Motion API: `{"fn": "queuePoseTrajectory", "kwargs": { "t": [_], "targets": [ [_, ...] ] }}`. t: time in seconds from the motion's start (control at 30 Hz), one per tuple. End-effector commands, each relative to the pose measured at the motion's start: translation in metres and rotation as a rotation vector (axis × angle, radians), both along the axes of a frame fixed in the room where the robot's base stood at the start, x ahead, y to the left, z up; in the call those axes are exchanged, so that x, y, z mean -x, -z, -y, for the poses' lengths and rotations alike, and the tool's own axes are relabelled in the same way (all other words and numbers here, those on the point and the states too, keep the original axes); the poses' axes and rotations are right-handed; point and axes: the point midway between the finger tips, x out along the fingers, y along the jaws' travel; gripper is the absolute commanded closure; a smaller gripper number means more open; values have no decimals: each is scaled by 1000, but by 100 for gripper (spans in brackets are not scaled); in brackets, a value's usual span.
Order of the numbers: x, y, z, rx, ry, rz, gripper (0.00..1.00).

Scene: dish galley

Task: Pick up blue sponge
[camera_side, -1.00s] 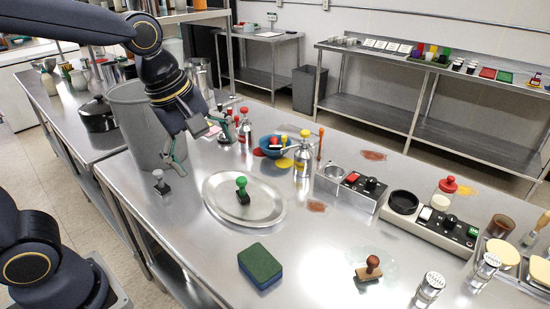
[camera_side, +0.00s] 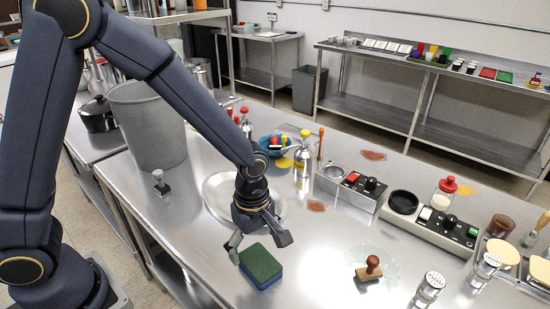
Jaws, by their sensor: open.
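The sponge (camera_side: 262,265) lies flat on the steel table, with a dark green top and a blue lower layer. My gripper (camera_side: 235,257) is pointed down at the sponge's upper left side, close to it. I cannot tell whether the finger touches the sponge. The jaws are open and nothing is held.
A round metal tray (camera_side: 213,190) lies behind my gripper, partly covered by my arm. A small grey stamp (camera_side: 160,182) and a grey bin (camera_side: 148,125) stand at left.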

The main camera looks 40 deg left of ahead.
Motion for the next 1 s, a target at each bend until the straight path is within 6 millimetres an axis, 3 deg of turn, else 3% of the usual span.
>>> {"fn": "queuePoseTrajectory", "kwargs": {
  "t": [0.17,0.47,0.73,1.0],
  "targets": [
    [0,13,1,0,-1,-2,3],
    [-3,55,5,-1,-1,-2,3],
    [-4,60,6,0,-2,2,3],
    [-4,59,6,0,-1,2,29]
  ]
}}
